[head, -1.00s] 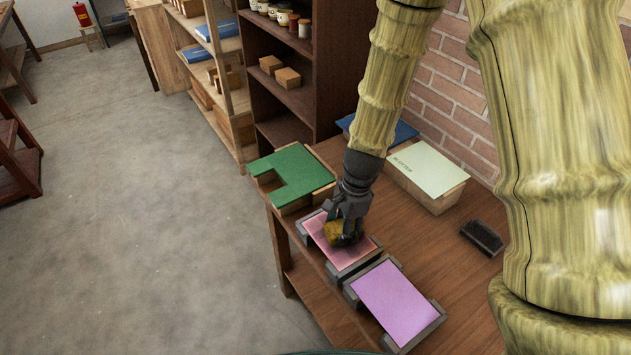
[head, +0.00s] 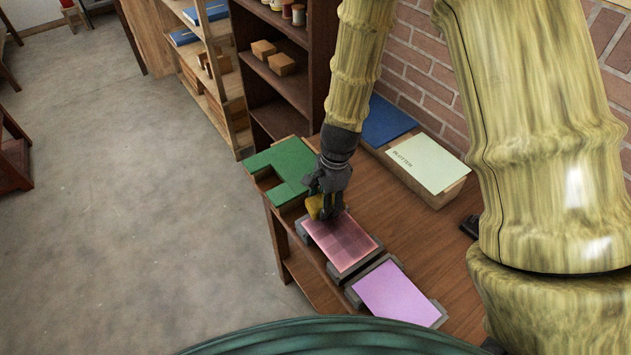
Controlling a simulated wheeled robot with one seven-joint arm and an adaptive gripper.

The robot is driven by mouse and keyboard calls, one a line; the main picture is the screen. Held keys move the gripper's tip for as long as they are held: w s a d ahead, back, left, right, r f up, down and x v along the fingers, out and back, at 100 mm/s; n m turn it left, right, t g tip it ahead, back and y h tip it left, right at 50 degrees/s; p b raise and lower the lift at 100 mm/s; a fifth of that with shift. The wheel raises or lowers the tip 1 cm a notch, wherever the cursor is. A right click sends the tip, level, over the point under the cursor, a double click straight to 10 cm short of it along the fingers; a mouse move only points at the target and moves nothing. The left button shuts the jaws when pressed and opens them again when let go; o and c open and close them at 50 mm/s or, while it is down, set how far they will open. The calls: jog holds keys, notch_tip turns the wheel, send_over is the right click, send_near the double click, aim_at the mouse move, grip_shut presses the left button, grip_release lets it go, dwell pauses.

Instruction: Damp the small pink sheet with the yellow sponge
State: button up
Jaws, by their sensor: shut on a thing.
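My gripper (head: 327,205) is shut on the yellow sponge (head: 314,206), at the far left corner of the small pink sheet (head: 340,245). I cannot tell whether the sponge touches the sheet or hovers just over it. The pink sheet lies flat on a dark grey holder near the table's front edge. Darker, patchy squares cover much of its surface. A larger-looking lilac sheet (head: 394,291) lies on a second grey holder just nearer to me.
A green-topped block with a notch (head: 290,165) stands just beyond the gripper. A blotter box (head: 430,165) and a blue board (head: 386,121) stand along the brick wall. A dark object (head: 468,226) is partly hidden by my arm. Bare wooden table (head: 400,228) lies between.

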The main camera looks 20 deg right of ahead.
jog(key=r+p, duration=0.2)
jog(key=r, duration=0.1)
jog(key=shift+s+d+r, duration=0.1)
jog(key=shift+s+r, duration=0.2)
jog(key=shift+s, duration=0.05)
jog(key=shift+w+r+p, duration=0.25)
jog(key=shift+r+p, duration=0.3)
jog(key=shift+p, duration=0.1)
jog(key=shift+s+r+p, duration=0.2)
jog(key=shift+r+p, duration=0.65)
jog(key=shift+r, duration=0.2)
jog(key=shift+w+f, duration=0.1)
